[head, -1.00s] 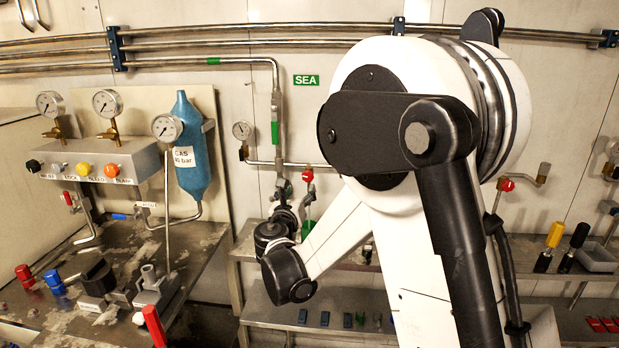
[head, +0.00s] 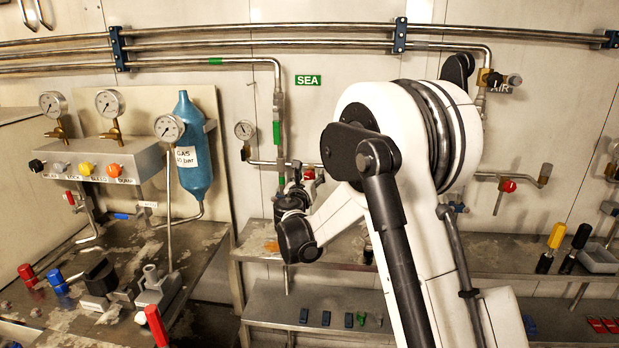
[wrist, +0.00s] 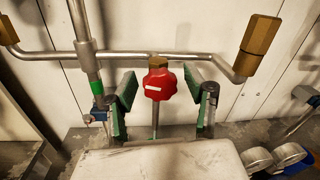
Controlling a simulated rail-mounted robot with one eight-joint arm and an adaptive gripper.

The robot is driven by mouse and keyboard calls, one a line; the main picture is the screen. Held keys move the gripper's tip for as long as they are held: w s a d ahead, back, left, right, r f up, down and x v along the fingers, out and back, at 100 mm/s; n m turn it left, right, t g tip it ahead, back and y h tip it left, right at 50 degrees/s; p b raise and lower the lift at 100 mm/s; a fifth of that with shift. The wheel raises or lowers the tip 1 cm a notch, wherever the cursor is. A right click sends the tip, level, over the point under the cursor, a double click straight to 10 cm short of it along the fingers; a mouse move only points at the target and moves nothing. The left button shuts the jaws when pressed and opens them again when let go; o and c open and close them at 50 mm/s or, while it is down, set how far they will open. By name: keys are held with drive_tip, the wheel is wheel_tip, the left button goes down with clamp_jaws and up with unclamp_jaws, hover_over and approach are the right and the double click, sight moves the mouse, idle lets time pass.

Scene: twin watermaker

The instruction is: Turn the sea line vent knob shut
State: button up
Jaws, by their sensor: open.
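The sea line vent knob is a red lobed knob (wrist: 159,86) with a white stripe, on a brass fitting under the horizontal steel pipe. In the wrist view it stands between the two green-padded fingers of my gripper (wrist: 161,92), with a visible gap on each side. My gripper is open.
A gauge (head: 244,130) hangs left of the sea line. A brass fitting (wrist: 257,48) stands to the right. A second red knob (head: 509,186) is on another line further right. The gas panel with its blue bottle (head: 191,150) is at left. A metal shelf (head: 420,250) runs below.

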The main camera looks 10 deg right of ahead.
drive_tip(key=shift+c, duration=0.3)
clamp_jaws()
drive_tip(key=shift+f+m+b, duration=0.1)
drive_tip(key=shift+m+b, duration=0.55)
drive_tip(key=shift+m, duration=0.35)
drive_tip(key=shift+m+b, duration=0.4)
drive_tip(key=shift+m, duration=0.9)
drive_tip(key=shift+o, duration=0.3)
unclamp_jaws()
drive_tip(key=v, duration=1.2)
drive_tip(key=shift+r, duration=0.4)
